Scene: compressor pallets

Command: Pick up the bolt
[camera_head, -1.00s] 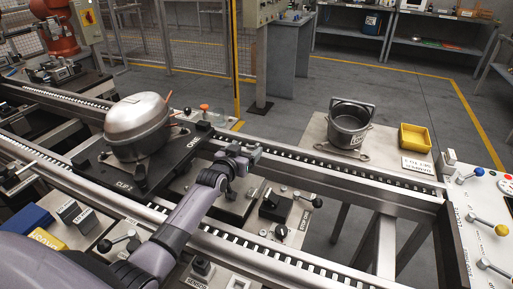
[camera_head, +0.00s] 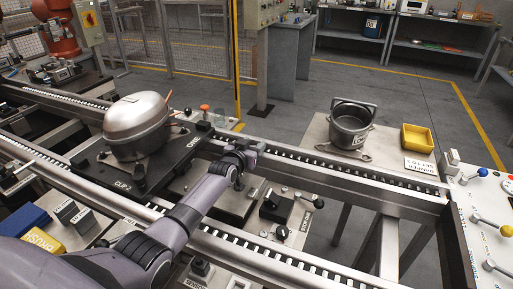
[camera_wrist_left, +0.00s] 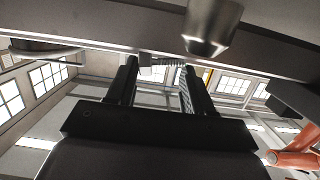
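My left gripper (camera_head: 246,153) is over the far rail of the conveyor, to the right of the silver compressor dome (camera_head: 137,115). In the left wrist view the two dark fingers of this gripper (camera_wrist_left: 160,75) stand apart, with no held object visible between them. I cannot pick out the bolt for certain in either view. A blurred silver cylinder (camera_wrist_left: 212,28) is at the top of the left wrist view, to the right of the fingers; I cannot tell what it is. My right gripper is not in view.
A plate beyond the rail bears a dark metal pot (camera_head: 350,125) and a yellow bin (camera_head: 417,138). Knobs and levers (camera_head: 269,203) stand between the rails. A blue bin (camera_head: 22,218) is at the left. Open floor lies beyond the far rail.

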